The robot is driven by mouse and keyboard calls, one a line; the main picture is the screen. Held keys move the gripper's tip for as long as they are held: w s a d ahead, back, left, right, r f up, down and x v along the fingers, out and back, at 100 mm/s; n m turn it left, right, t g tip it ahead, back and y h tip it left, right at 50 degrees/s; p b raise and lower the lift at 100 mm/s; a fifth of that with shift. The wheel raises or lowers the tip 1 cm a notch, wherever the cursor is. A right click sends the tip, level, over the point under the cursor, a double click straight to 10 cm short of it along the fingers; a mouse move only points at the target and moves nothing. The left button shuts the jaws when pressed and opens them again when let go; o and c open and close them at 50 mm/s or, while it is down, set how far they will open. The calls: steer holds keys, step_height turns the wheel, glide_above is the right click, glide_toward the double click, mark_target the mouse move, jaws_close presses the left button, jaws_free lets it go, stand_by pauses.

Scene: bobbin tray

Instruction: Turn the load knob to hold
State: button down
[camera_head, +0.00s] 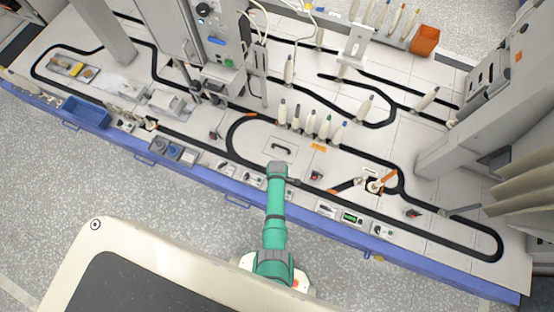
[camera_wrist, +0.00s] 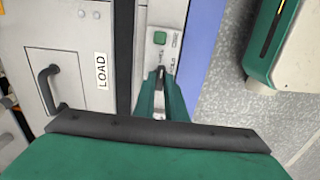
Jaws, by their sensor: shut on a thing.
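My gripper (camera_wrist: 160,82) is shut on the load knob (camera_wrist: 160,74), whose dark, narrow top shows between the green fingertips in the wrist view. In the head view my green arm reaches the front strip of the table and hides the knob.
A black track (camera_wrist: 124,50) runs between the hatch panel and the control plate. In the head view, other control boxes (camera_head: 327,210) line the blue front edge (camera_head: 200,181). Several bobbins (camera_head: 310,122) stand behind the hatch. Grey floor lies in front.

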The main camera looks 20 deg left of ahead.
steer(key=shift+s+d, duration=0.1)
steer(key=shift+s, duration=0.05)
steer(key=m, duration=0.5)
steer(key=shift+d+m, duration=0.1)
steer(key=shift+m, duration=0.2)
steer(key=m, duration=0.2)
steer(key=shift+m, duration=0.4)
steer(key=m, duration=0.4)
steer(key=shift+s+m, duration=0.15)
steer(key=shift+m, duration=0.15)
steer(key=m, duration=0.4)
steer(key=shift+a, duration=0.2)
steer(key=shift+d+m, duration=0.15)
steer(key=shift+m, duration=0.25)
steer(key=c, duration=1.8)
jaws_free()
steer(key=shift+a, duration=0.2)
